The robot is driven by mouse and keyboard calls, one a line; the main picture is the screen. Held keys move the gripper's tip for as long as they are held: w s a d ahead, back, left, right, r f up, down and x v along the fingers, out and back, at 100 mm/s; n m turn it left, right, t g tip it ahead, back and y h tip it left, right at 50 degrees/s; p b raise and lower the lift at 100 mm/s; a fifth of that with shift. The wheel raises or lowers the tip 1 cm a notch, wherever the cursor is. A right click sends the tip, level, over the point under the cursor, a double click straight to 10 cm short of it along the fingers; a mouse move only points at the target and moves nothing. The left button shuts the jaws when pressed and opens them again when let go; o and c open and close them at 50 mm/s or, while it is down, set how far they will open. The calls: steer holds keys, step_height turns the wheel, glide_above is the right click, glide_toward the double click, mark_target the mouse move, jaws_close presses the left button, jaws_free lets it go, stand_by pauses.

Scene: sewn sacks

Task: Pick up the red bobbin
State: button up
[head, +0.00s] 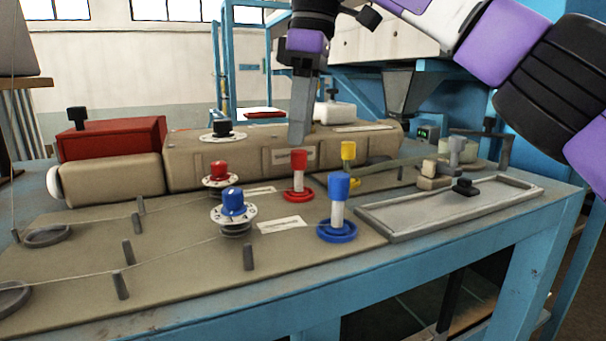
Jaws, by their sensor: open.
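The red bobbin (298,162) stands upright on the tan bench top near the middle of the head view, with a red top, a pale shaft and a round red base. My gripper (299,140) points down just above it, its tip a little higher than the bobbin's top. The jaws are open and appear empty, though only one grey finger shows clearly from this side. Whether the gripper is directly over the bobbin in depth is hard to tell.
A blue bobbin (338,190) and a yellow bobbin (348,152) stand close by on the right. Red (219,169) and blue (233,201) dial knobs stand to the left. A tan housing (240,158) runs behind. A framed tray (410,225) lies to the right.

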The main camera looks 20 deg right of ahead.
mark_target(297, 168)
steer(key=shift+d+f, duration=0.1)
steer(key=shift+f, duration=0.4)
step_height(297, 168, down, 2)
steer(key=shift+f, duration=0.15)
steer(key=f, duration=0.1)
steer(key=a+f, duration=0.1)
steer(key=f, duration=0.1)
steer(key=shift+s, duration=0.1)
steer(key=shift+f, duration=0.8)
jaws_close()
